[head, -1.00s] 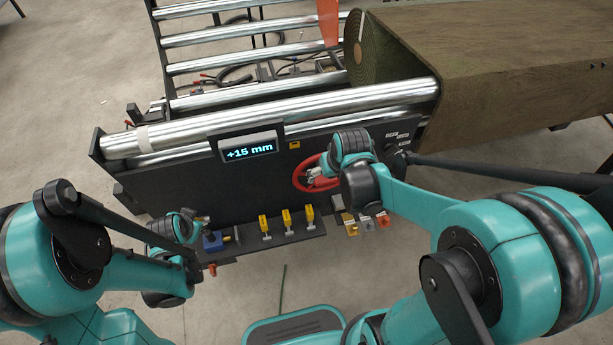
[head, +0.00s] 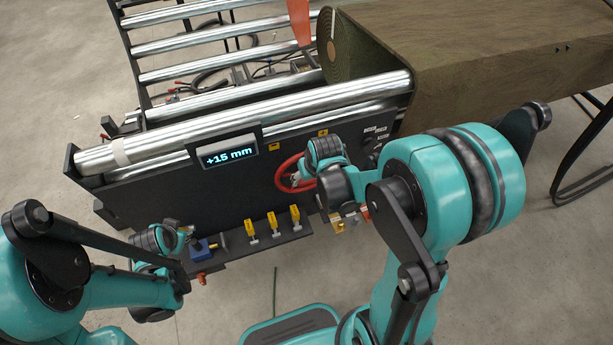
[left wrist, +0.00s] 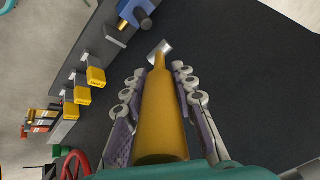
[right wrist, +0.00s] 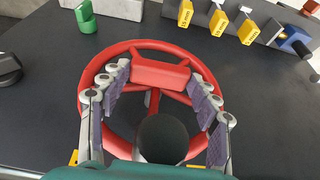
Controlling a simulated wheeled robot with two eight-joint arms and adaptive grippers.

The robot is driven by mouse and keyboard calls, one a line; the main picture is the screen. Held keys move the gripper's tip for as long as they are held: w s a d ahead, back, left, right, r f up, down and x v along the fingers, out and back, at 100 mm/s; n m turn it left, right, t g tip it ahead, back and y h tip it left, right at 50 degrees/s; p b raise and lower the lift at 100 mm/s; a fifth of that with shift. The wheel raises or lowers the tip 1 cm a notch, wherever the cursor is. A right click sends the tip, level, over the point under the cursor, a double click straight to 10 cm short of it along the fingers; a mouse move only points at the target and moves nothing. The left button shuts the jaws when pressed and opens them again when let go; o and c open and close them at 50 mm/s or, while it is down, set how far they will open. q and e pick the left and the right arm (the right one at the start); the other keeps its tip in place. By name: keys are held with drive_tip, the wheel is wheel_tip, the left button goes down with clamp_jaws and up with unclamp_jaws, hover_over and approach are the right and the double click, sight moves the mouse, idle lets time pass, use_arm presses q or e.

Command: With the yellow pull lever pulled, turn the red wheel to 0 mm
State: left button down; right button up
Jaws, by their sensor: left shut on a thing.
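The red wheel (head: 281,178) is on the front of the dark machine panel, partly covered by my right gripper (head: 299,180). In the head view, my left gripper (head: 184,235) largely hides the lever. The display (head: 229,155) reads +15 mm.
A blue block (head: 203,250) and several yellow-tagged parts (head: 272,223) line the ledge under the panel. Silver rollers (head: 250,115) run along the top. Open floor lies in front.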

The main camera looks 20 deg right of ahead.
drive_tip(key=shift+c, duration=0.4)
drive_tip(key=shift+a, duration=0.1)
drive_tip(key=shift+a+h, duration=0.1)
drive_tip(key=shift+h, duration=0.3)
drive_tip(key=h, duration=0.2)
drive_tip(key=a+n+h, duration=0.1)
drive_tip(key=shift+f+h, duration=0.2)
drive_tip(key=shift+h, duration=0.2)
drive_tip(key=h, duration=0.3)
drive_tip(key=n+h, duration=0.1)
drive_tip(key=h, duration=0.1)
drive_tip(key=shift+a+f+t, duration=0.3)
drive_tip(key=shift+f+t, duration=0.1)
drive_tip(key=shift+h, duration=0.3)
drive_tip(key=o, duration=1.7)
